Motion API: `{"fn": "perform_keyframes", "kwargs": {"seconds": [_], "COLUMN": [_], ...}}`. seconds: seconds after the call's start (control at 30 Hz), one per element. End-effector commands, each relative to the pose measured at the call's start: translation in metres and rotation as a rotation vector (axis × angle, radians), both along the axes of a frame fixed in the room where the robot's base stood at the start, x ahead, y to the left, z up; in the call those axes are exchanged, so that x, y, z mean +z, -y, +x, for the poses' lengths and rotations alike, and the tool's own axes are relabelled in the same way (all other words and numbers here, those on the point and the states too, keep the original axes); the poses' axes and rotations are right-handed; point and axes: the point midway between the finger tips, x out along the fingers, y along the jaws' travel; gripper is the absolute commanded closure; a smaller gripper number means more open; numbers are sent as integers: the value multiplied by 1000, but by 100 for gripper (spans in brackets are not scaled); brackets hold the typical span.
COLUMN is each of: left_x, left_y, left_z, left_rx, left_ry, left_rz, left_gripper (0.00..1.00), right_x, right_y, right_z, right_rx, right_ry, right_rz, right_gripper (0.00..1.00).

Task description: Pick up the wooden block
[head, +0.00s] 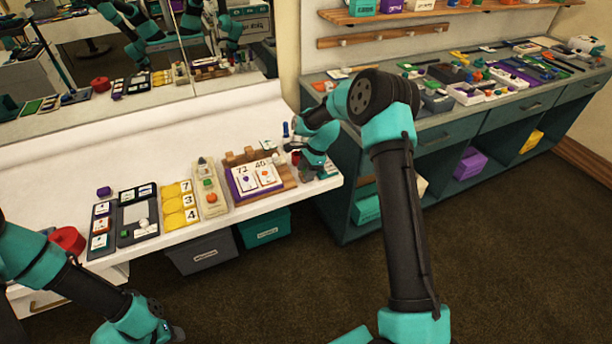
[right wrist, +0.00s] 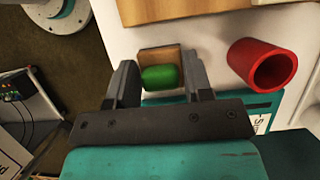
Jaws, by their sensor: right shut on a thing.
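In the right wrist view, a small wooden block (right wrist: 160,55) sits between the fingers of my right gripper (right wrist: 160,70). A green rounded piece (right wrist: 160,77) lies against the block, on the side nearer the camera. My right gripper is shut on the block, with one finger on each side. In the head view, my right gripper (head: 297,152) is at the right end of the white counter, and the block is hard to make out there. My left gripper (head: 172,332) is at the bottom left of the head view, and its jaws are not clear.
A red hollow cylinder (right wrist: 262,65) stands right of my right gripper. A purple tray with number cards (head: 233,190) lies beside it on the counter (head: 160,165). Several card boards lie further left, near a red round container (head: 68,240). A mirror backs the counter.

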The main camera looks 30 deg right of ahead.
Motion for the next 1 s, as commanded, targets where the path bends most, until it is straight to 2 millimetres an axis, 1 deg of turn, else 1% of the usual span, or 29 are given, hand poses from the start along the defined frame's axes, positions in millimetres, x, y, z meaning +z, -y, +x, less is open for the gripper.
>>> {"fn": "perform_keyframes", "kwargs": {"seconds": [0.03,0.1,0.13,0.33,0.47,0.57,0.77,0.87,1.0], "left_x": [0,0,0,0,0,0,0,0,0], "left_y": [0,0,0,0,0,0,0,0,0], "left_z": [0,0,0,0,0,0,0,0,0], "left_rx": [0,0,0,0,0,0,0,0,0], "left_ry": [0,0,0,0,0,0,0,0,0], "left_rz": [0,0,0,0,0,0,0,0,0], "left_gripper": [57,57,57,57,57,57,57,57,57], "right_x": [0,0,0,1,4,11,35,37,39], "right_y": [0,0,0,0,0,0,0,-5,-14], "right_z": [0,0,0,0,0,0,0,-10,-29], "right_rx": [0,0,0,0,1,1,0,0,2], "right_ry": [0,0,0,1,1,1,2,-1,-1], "right_rz": [0,0,0,0,0,0,0,0,0], "right_gripper": [73,80,80,81,81,81,81,81,81]}}
